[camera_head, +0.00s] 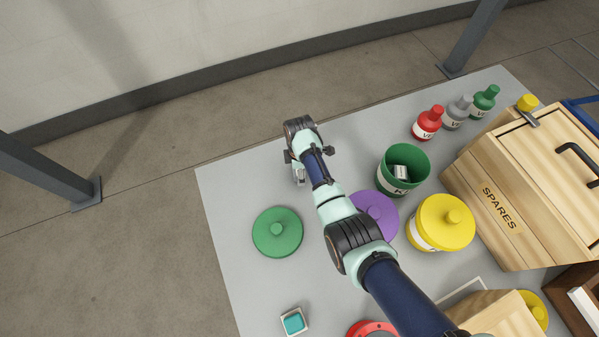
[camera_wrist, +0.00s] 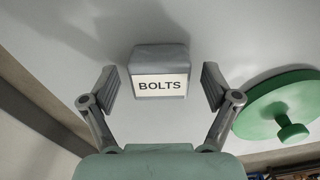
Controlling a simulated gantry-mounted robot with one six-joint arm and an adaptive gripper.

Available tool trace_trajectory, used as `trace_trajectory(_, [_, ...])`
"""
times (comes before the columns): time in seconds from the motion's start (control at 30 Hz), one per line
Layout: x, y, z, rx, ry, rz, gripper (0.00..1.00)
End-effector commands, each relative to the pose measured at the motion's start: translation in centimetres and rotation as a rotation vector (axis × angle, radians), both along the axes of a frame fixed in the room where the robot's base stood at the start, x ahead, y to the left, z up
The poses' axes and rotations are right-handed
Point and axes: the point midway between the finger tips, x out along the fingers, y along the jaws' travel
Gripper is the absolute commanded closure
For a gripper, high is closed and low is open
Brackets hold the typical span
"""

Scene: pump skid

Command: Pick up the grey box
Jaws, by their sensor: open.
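The grey box (camera_wrist: 160,60) stands on the light grey table, with a white label reading BOLTS facing the wrist camera. In the wrist view my gripper (camera_wrist: 158,88) is open, with one finger on each side of the box and a gap to both. The box lies ahead of and between the fingers, and I see no contact. In the head view my gripper (camera_head: 299,178) is over the table's upper left part, left of the green bin. The box is mostly hidden there by my wrist and fingers.
A green lid (camera_head: 278,232) lies close to my gripper; it also shows in the wrist view (camera_wrist: 275,105). A purple lid (camera_head: 378,212), an open green bin (camera_head: 404,168), a yellow canister (camera_head: 441,222) and a wooden SPARES crate (camera_head: 497,206) stand rightward.

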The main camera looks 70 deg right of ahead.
Motion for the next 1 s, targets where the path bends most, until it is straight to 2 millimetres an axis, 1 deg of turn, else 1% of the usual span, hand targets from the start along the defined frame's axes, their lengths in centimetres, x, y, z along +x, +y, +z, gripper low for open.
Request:
trace_trajectory(0.07, [0.0, 0.0, 0.1, 0.0, 0.0, 0.0, 0.14])
trace_trajectory(0.1, [0.0, 0.0, 0.1, 0.0, 0.0, 0.0, 0.21])
trace_trajectory(0.47, [0.0, 0.0, 0.1, 0.001, 0.0, 0.0, 0.81])
trace_trajectory(0.67, [0.0, 0.0, 0.2, 0.0, 0.0, 0.0, 0.82])
trace_trajectory(0.77, [0.0, 0.0, 1.0, 0.0, 0.0, 0.0, 0.82])
trace_trajectory(0.87, [0.0, 0.0, 3.1, -0.002, -0.001, 0.0, 0.82])
trace_trajectory(0.97, [0.1, -0.1, 6.3, -0.002, -0.002, 0.0, 0.82])
trace_trajectory(1.0, [0.0, 0.0, 7.7, -0.001, -0.002, 0.0, 0.82])
